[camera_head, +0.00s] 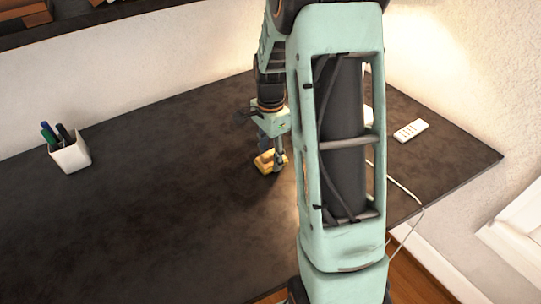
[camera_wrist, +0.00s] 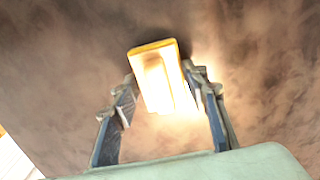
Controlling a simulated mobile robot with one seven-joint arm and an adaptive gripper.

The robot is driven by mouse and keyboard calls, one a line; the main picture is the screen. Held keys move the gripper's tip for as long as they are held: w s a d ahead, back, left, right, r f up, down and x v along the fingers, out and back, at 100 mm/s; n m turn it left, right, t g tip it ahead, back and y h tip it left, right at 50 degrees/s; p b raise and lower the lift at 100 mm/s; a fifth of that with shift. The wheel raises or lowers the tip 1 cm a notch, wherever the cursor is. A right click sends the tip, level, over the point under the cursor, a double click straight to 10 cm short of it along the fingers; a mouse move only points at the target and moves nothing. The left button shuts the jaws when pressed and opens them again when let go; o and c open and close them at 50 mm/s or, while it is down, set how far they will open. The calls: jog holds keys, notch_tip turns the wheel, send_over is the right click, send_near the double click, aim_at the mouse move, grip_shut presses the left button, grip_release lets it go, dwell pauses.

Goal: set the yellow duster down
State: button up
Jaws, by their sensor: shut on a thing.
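The yellow duster (camera_head: 267,163) is at my gripper's fingertips, low over the dark table (camera_head: 150,200). I cannot tell whether it touches the tabletop. In the wrist view the duster (camera_wrist: 155,75) lies between the two fingers, brightly lit and washed out in its lower part. My gripper (camera_head: 272,152) points down and is shut on the duster; both fingers also show in the wrist view (camera_wrist: 160,95). My arm hides part of the table to the right of the gripper.
A white cup with pens (camera_head: 70,155) stands at the left. A white remote (camera_head: 410,130) lies at the right near the wall. A white cable (camera_head: 405,190) hangs over the table's right edge. The table's left and middle are clear.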

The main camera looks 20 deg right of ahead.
aim_at(270, 152)
jog(key=shift+f, duration=0.2)
jog(key=o, duration=1.1)
jog(key=shift+r, duration=0.15)
notch_tip(270, 152, up, 12)
jog(key=p, duration=0.1)
